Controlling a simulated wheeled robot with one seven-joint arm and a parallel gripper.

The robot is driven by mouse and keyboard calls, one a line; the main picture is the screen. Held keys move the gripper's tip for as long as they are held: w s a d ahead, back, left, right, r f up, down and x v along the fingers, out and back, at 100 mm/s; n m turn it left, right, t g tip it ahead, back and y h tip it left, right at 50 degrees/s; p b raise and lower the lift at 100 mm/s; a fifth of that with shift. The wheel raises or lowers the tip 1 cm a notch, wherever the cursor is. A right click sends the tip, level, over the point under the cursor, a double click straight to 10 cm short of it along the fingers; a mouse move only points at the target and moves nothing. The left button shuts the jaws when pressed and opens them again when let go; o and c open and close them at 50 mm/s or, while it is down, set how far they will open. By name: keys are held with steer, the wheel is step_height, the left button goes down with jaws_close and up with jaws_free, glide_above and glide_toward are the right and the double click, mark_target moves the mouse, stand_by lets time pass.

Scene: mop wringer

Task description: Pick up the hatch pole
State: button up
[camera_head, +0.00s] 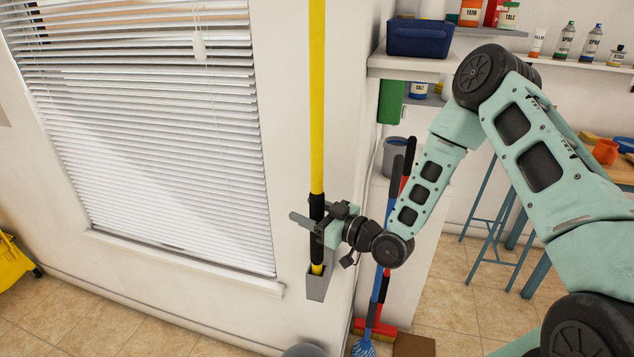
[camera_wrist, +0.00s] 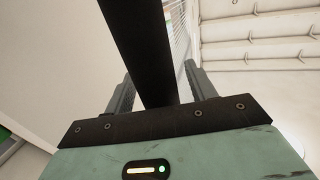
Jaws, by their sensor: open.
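The hatch pole (camera_head: 317,100) is long and yellow with a black grip near its lower end. It stands upright against the white wall, its foot in a grey wall holder (camera_head: 317,285). My gripper (camera_head: 314,222) is at the black grip, just above the holder. In the wrist view, the black grip (camera_wrist: 146,45) runs between my two open fingers, and a gap shows on its left side. The right finger looks close to the grip; whether it touches I cannot tell. The pole's top is out of frame.
A window with white blinds (camera_head: 150,120) is left of the pole. A shelf with a blue bin (camera_head: 420,38) is to the right. A blue mop (camera_head: 363,347) and a red broom (camera_head: 376,328) stand below it. A yellow bucket (camera_head: 12,262) is at far left.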

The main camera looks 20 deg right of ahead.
mark_target(317, 137)
steer(key=c, duration=1.2)
steer(key=shift+r, duration=0.15)
step_height(317, 137, up, 18)
steer(key=shift+f+b, duration=0.1)
steer(key=shift+b, duration=0.65)
